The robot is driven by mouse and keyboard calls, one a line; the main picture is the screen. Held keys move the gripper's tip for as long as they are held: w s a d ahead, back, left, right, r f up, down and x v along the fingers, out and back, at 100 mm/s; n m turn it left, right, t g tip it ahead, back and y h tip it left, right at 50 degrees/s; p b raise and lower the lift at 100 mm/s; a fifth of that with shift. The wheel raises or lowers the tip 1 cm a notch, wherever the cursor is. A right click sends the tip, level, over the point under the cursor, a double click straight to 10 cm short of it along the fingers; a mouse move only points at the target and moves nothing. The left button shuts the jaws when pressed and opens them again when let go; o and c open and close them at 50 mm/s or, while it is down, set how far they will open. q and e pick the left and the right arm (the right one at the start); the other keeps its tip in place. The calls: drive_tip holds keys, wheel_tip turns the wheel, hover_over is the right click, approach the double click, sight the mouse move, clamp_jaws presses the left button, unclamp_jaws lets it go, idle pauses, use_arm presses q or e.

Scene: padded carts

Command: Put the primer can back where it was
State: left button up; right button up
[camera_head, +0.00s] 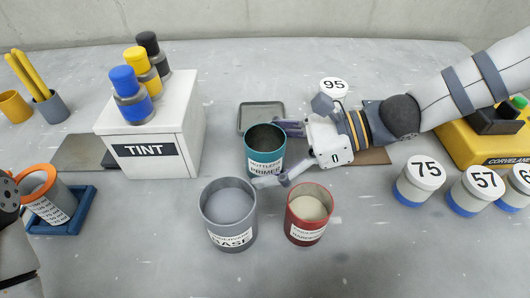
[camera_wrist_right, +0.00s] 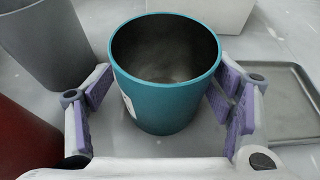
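The teal primer can (camera_head: 265,150) stands upright on the grey worktop, open at the top, with a dark grey inside. In the right wrist view the can (camera_wrist_right: 165,95) fills the middle. My right gripper (camera_head: 276,152) reaches in from the right with its fingers spread on both sides of the can. In the wrist view, its purple pads (camera_wrist_right: 160,98) sit close beside the can's walls; I see no clear squeeze. Of my left arm only a part shows at the left edge; its fingers are not visible.
The grey base can (camera_head: 229,238) and red can (camera_head: 306,234) stand close in front. A shallow grey tray (camera_head: 242,119) lies behind. The white TINT box (camera_head: 150,160) with bottles stands left, an orange-rimmed cup (camera_head: 50,208) in a blue tray beyond. Numbered jars (camera_head: 418,182) stand right.

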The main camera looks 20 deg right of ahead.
drive_tip(key=shift+r, duration=0.1)
drive_tip(key=p+v, duration=0.3)
drive_tip(key=v, duration=0.8)
drive_tip(key=shift+d+r, duration=0.2)
drive_tip(key=shift+r, duration=0.1)
drive_tip(key=shift+s+d+f, duration=0.1)
drive_tip(key=shift+s+d, duration=0.05)
drive_tip(key=shift+d, duration=0.15)
use_arm(q)
drive_tip(key=w+r+t, duration=0.1)
drive_tip(key=w+r, duration=0.3)
drive_tip(key=shift+w+r+t, duration=0.15)
drive_tip(key=shift+w+t, duration=0.05)
drive_tip(key=shift+t, duration=0.2)
